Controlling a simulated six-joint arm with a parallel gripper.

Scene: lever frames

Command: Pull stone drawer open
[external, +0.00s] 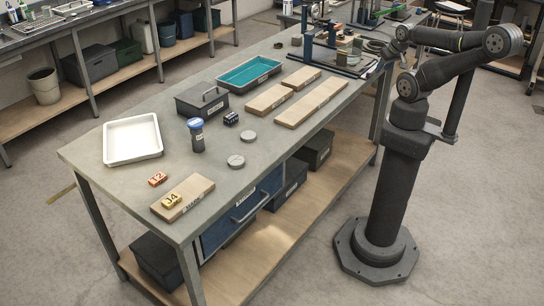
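One drawer (219,232) shows under the near long edge of the grey workbench (105,168). Its front is dark blue, with a long grey bar handle (251,207) and a small pale label above the handle. The front looks roughly in line with the bench edge; its lettering is too small to read. My gripper (391,54) is at the end of my folded arm, beside the far right part of the bench, well away from the drawer handle. Its fingers are small and partly hidden, so I cannot tell whether they are open.
On the bench are a white tray (132,141), a wooden board (182,198), a blue-capped bottle (197,135), a dark box (202,99) and a teal tray (249,74). Dark bins (289,184) stand on the lower shelf. Floor in front of the drawer is clear.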

